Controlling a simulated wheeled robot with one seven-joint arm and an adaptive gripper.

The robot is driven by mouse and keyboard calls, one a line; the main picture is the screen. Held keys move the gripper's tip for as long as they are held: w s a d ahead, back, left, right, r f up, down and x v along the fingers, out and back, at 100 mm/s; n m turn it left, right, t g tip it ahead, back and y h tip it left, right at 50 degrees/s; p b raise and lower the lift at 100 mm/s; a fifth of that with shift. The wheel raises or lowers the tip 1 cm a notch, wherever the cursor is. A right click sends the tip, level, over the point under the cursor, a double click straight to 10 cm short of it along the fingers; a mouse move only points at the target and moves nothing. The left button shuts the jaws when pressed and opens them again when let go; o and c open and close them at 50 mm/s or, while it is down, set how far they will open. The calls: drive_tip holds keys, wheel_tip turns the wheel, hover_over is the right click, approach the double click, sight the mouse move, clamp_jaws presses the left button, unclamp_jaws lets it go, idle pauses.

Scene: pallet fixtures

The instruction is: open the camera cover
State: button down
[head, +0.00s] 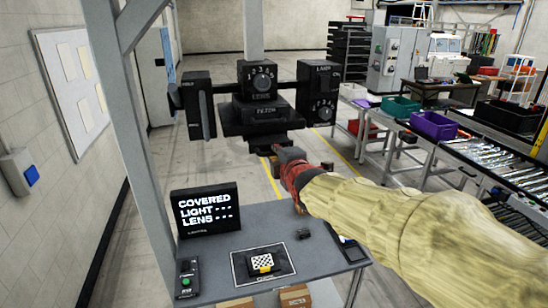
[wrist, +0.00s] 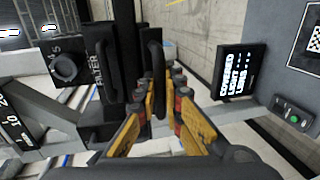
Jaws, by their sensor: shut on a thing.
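The black camera assembly (head: 262,112) hangs on a post above the table and has several dials. Its underside has a small dark part (head: 262,146), which looks like the cover. My gripper (head: 282,156) reaches in from the right just below the camera, its red knuckles showing. In the wrist view my gripper (wrist: 162,92) has its yellow fingers on both sides of a dark rounded tab (wrist: 154,60) and is shut on it. The tab is beside the block marked FILTER (wrist: 98,70).
The grey table (head: 240,240) below holds a checkered target (head: 263,262) on a framed sheet and a control box with a green button (head: 187,275). A grey upright post (head: 140,130) stands at left. A conveyor with bins (head: 435,125) runs at right.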

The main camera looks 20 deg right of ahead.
drive_tip(key=f+b+v, duration=0.1)
drive_tip(key=b+v, duration=0.3)
drive_tip(key=v, duration=0.2)
drive_tip(key=shift+s+f, duration=0.15)
drive_tip(key=shift+s, duration=0.4)
drive_tip(key=c, duration=2)
unclamp_jaws()
drive_tip(key=shift+o, duration=0.4)
